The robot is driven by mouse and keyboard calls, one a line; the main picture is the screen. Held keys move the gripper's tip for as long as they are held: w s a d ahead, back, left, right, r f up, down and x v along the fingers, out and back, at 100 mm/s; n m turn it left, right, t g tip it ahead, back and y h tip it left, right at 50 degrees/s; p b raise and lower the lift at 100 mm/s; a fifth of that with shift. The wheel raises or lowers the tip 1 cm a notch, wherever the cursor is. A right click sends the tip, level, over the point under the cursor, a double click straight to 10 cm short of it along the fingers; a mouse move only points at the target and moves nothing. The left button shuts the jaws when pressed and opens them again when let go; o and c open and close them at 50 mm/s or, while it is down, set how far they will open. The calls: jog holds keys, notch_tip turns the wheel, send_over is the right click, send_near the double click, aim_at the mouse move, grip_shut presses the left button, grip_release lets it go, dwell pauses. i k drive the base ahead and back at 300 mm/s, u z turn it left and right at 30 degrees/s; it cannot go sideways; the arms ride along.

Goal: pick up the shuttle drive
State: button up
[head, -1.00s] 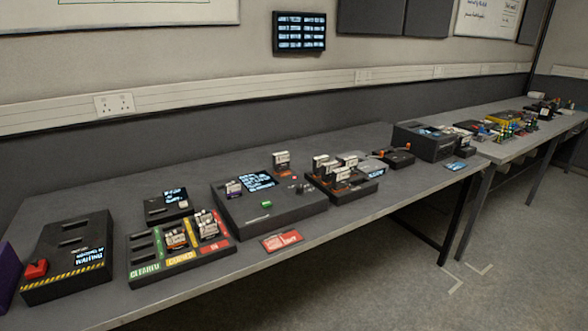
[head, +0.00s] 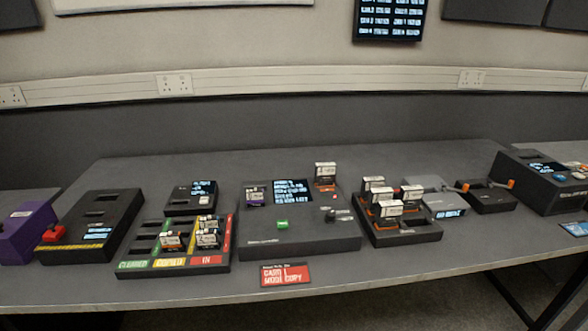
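Nothing in view is readably marked as the shuttle drive, so I cannot tell which item it is. Small drive-like cartridges with pale labels stand in several places. An orange-and-black one (head: 325,176) stands upright at the console's back right. Several stand in a black rack (head: 410,236) right of the console. Several more sit in the tray (head: 133,252) with green, yellow and red labels, in its yellow and red columns. My gripper is not in view.
A black slotted box with a red knob (head: 53,233) and a purple box (head: 22,230) stand at the left. A small screen unit (head: 190,198) sits behind the tray. A red card (head: 285,275) lies at the table's front edge. Grey and black devices (head: 487,196) stand at the right.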

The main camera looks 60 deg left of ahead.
aim_at(325, 173)
jog(key=u, duration=0.8)
jog(key=i, duration=1.15)
jog(key=u, duration=1.2)
jog(key=i, duration=0.25)
jog(key=u, duration=0.15)
